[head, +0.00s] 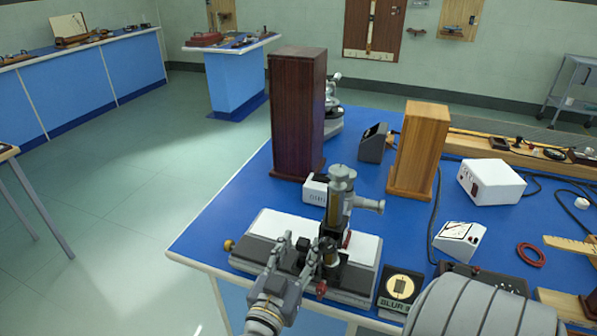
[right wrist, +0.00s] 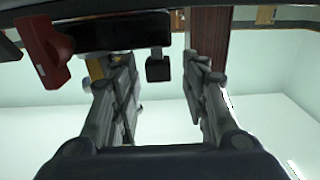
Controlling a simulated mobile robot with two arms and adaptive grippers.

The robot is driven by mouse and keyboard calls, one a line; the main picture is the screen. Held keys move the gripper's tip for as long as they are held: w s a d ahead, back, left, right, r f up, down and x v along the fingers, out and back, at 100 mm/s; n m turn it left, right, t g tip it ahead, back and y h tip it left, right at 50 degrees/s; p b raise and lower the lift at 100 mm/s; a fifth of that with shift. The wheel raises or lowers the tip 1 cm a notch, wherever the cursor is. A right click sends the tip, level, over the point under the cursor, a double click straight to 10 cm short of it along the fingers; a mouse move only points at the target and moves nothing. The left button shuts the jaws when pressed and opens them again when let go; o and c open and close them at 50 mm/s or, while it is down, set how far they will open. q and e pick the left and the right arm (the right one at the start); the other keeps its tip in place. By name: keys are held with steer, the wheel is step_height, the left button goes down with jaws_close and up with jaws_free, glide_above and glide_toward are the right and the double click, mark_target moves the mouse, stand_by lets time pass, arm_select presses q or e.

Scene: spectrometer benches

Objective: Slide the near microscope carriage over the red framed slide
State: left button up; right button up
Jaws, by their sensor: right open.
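The near microscope (head: 340,195) stands upright on a carriage on a long grey base with white plates (head: 278,226), at the front of the blue bench. My right gripper (head: 300,252) is at the microscope's lower left side, in front of the base. In the right wrist view its two fingers (right wrist: 158,105) are apart, with a small black block (right wrist: 158,69) beyond and between their tips. Contact cannot be told. A red part (right wrist: 42,48) shows at upper left there. A bit of red (head: 347,239) shows behind the microscope; I cannot tell whether it is the framed slide. My left gripper is out of view.
A dark wooden column (head: 298,115) and a lighter one (head: 418,150) stand behind the microscope. A "BLUR" sign (head: 401,287) stands just right of the base. A white meter (head: 459,240) and a red ring (head: 530,255) lie farther right. The bench's left corner is clear.

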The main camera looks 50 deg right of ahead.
steer(key=v, duration=1.2)
steer(key=shift+f, duration=0.1)
steer(key=w+a+f+n+t+y, duration=0.1)
steer(key=w+a+f+n+y, duration=0.15)
steer(key=f+n, duration=0.45)
steer(key=w+a+f+n+t+y, duration=0.1)
steer(key=w+f+n+y, duration=0.2)
steer(key=f, duration=0.8)
steer(key=s+a+f+n+g+y, duration=0.1)
steer(key=s+f+n+y, duration=0.15)
steer(key=f, duration=0.65)
steer(key=s+a+f+n+g+y, duration=0.1)
steer(key=a+f+n+y, duration=0.15)
steer(key=f, duration=0.65)
steer(key=s+f+n+g+y, duration=0.2)
steer(key=s+f+g+y, duration=0.15)
steer(key=s+f, duration=1.05)
steer(key=s+d+f+g+y, duration=0.1)
steer(key=s+d+f, duration=0.1)
steer(key=s+f, duration=0.3)
steer(key=s+d+f+m+g+y, duration=0.1)
steer(key=s+d+f, duration=0.2)
steer(key=s+f, duration=0.2)
steer(key=s, duration=0.3)
steer(key=shift+d+y, duration=0.25)
steer(key=shift+y, duration=0.05)
